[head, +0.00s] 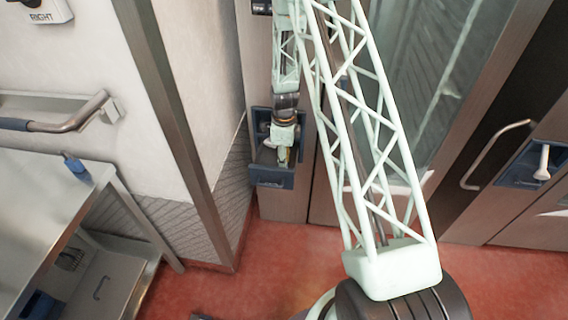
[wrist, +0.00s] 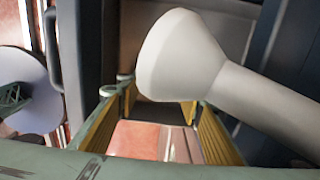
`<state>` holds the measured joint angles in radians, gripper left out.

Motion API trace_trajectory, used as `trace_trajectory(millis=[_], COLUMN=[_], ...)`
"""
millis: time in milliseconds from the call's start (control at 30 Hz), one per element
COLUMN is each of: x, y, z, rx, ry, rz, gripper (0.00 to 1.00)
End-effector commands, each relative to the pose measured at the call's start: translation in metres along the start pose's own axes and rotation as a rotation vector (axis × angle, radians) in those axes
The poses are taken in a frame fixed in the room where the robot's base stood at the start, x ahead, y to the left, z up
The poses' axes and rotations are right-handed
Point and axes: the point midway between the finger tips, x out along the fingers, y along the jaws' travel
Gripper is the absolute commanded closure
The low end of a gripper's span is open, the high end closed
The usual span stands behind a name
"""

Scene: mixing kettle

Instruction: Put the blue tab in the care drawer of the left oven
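The left oven's care drawer (head: 272,177) is a dark blue drawer standing open low on the oven front in the head view. My gripper (head: 284,156) points down at the drawer opening. In the wrist view my gripper (wrist: 158,120) has its yellow-padded fingers apart, with reddish floor showing between them and nothing held. A white flared piece (wrist: 185,60) crosses close in front of the camera, beside the fingers. I cannot make out a blue tab in the drawer; the white piece and my gripper hide part of it.
A steel bench (head: 40,190) with a small blue object (head: 74,163) at its corner stands at the left. A second blue drawer (head: 522,172) with a white piece (head: 543,160) is at the right, beside a door handle (head: 490,150).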

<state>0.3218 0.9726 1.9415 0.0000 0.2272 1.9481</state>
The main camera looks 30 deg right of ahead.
Motion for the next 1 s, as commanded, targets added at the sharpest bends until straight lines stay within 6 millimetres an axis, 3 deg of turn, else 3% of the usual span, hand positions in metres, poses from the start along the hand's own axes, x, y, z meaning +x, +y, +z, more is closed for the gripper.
trace_trajectory(millis=[467,1000], x=[-0.009,-0.070], y=[-0.001,-0.001], z=[0.000,0.000], rx=[0.000,0.000], ry=[0.000,-0.001], rz=[-0.001,-0.002], gripper=[0.66,0.66])
